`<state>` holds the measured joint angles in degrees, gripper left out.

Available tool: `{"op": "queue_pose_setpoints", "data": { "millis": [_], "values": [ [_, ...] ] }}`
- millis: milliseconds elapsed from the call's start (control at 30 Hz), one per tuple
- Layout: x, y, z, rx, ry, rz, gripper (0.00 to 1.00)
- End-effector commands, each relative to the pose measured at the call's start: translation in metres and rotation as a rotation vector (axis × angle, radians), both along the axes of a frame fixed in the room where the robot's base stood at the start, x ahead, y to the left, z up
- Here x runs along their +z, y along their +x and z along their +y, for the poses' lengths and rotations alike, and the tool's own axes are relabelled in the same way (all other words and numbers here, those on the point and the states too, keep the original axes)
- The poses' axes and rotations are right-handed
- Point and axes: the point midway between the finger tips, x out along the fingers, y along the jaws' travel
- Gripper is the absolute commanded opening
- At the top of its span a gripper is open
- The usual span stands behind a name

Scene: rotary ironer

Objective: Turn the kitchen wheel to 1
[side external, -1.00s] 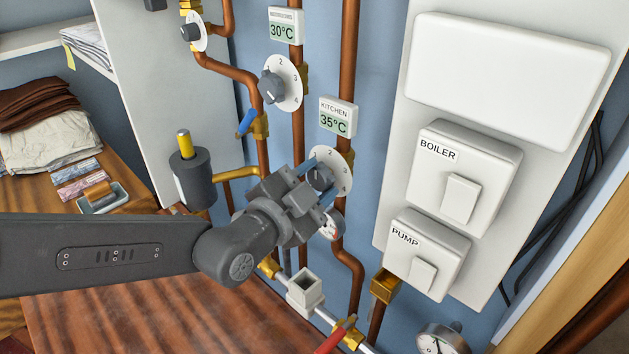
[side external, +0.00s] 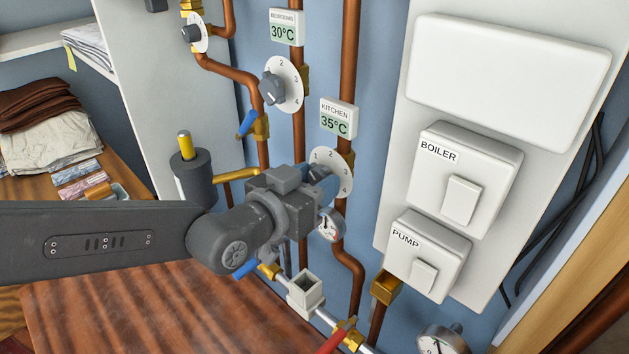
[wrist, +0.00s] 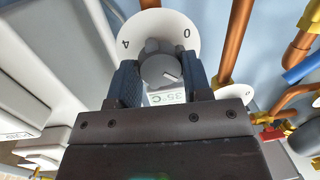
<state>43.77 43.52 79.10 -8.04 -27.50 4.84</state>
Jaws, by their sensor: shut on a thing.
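The kitchen wheel is a grey knob (wrist: 160,66) on a round white numbered dial (side external: 344,166), below the KITCHEN display (side external: 339,118), which reads 35°C. The wrist view shows the dial's 4 and 0 above the knob. My gripper (wrist: 161,78) is shut on the knob, one dark finger on each side. A light mark on the knob's face slants to the lower right in the wrist view; the number it indicates is unclear.
The bedrooms dial (side external: 283,84) and its 30°C display (side external: 286,27) are up and left. A blue valve handle (side external: 246,123) sits nearby. A gauge (side external: 329,226) is just below the kitchen dial. The BOILER (side external: 466,178) and PUMP (side external: 427,253) switch boxes are on the right.

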Motion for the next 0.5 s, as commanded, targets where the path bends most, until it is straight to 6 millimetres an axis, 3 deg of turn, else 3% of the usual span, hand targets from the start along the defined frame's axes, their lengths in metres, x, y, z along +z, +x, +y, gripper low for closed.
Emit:
{"op": "queue_pose_setpoints", "data": {
  "millis": [500],
  "values": [
    [0.0015, 0.0013, 0.001, 0.001, -0.155, 0.151, 0.21]
  ]
}}
